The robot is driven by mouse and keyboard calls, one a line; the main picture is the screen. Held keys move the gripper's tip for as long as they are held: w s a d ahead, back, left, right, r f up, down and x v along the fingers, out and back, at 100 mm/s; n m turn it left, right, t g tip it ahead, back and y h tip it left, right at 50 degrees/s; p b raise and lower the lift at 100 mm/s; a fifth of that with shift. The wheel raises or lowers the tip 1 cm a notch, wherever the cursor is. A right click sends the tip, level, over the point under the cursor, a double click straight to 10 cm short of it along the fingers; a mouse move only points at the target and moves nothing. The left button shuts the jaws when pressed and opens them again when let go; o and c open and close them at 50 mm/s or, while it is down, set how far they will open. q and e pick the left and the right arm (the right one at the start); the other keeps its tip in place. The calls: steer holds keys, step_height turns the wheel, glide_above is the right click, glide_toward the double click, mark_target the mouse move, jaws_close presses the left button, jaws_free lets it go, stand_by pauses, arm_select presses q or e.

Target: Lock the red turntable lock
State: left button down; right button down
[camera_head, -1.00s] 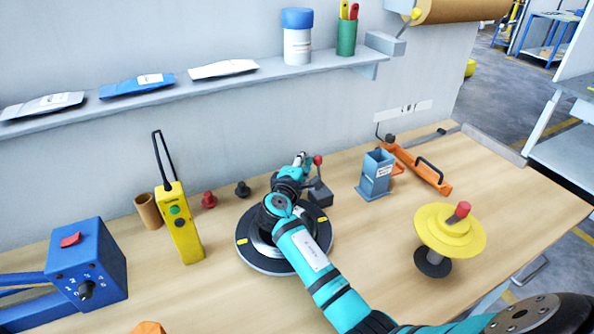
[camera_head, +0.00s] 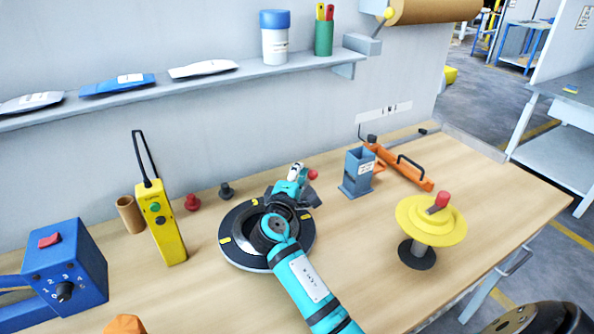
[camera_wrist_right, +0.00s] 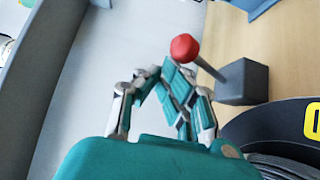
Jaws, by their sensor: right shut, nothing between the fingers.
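The turntable (camera_head: 237,257) is a dark disc with yellow marks lying on the bench. The red lock is a red ball knob (camera_head: 313,174) on a lever behind the turntable. In the right wrist view the red knob (camera_wrist_right: 184,47) sits on a thin grey stem that leans out from a dark grey block (camera_wrist_right: 242,82). My right gripper (camera_head: 296,170) is over the far side of the turntable, beside the knob on its left. In the wrist view its fingers (camera_wrist_right: 158,72) are together and empty, close to the knob; contact cannot be told. My left gripper is not in view.
A yellow pendant (camera_head: 162,225) and a blue switch box (camera_head: 65,270) stand to the left. A blue-grey holder (camera_head: 357,172), an orange tool (camera_head: 405,165) and a yellow spool (camera_head: 428,220) are to the right. A shelf (camera_head: 180,92) runs along the wall behind.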

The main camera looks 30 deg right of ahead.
steer(key=shift+s+f, duration=0.2)
stand_by(0.5)
steer(key=shift+s+a+f, duration=0.1)
steer(key=shift+s+a, duration=0.25)
steer(key=shift+a, duration=0.05)
steer(key=v, duration=1.1)
steer(key=shift+r, duration=0.25)
steer(key=shift+w+r, duration=0.1)
